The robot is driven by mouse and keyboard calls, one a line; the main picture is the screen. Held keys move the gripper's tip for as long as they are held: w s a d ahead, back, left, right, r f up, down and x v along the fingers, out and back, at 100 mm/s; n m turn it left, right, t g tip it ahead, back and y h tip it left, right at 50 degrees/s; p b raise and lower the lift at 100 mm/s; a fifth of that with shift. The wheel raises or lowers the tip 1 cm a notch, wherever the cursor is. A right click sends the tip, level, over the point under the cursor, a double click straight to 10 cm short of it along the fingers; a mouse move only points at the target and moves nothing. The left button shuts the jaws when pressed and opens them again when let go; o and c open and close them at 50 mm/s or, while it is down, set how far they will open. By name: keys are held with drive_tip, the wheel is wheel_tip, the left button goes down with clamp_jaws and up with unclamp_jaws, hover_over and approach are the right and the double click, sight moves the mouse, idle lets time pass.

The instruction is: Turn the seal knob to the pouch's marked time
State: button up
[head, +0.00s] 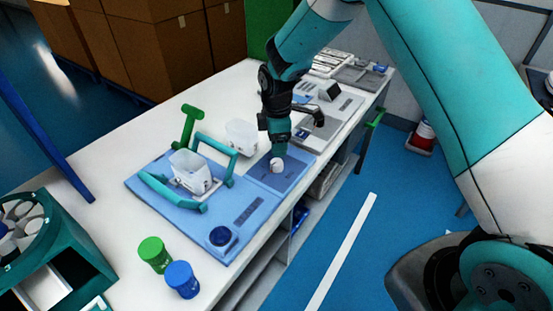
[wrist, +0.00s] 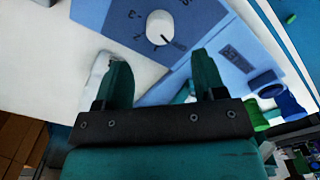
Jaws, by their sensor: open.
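The white round seal knob (head: 277,165) sits on a blue panel (head: 294,172) on the bench. In the wrist view the knob (wrist: 160,27) carries a dark pointer line toward its lower right, and dark marks surround it, too small to read surely. My gripper (head: 278,152) is over the knob, pointing down. In the wrist view its fingers (wrist: 162,68) are apart with nothing between them, and the knob lies beyond the tips. I cannot make out a pouch or its marked time.
A blue fixture (head: 233,215) with teal handles holds a white tub (head: 190,170). Another white tub (head: 241,136) stands left of my gripper. Green (head: 154,252) and blue (head: 182,278) cylinders stand at the front. Grey equipment (head: 333,117) lies behind the knob.

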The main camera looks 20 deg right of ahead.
sight(277, 162)
wheel_tip(277, 162, down, 8)
drive_tip(key=shift+r+p, duration=0.15)
drive_tip(key=shift+p, duration=0.35)
drive_tip(key=c, duration=0.9)
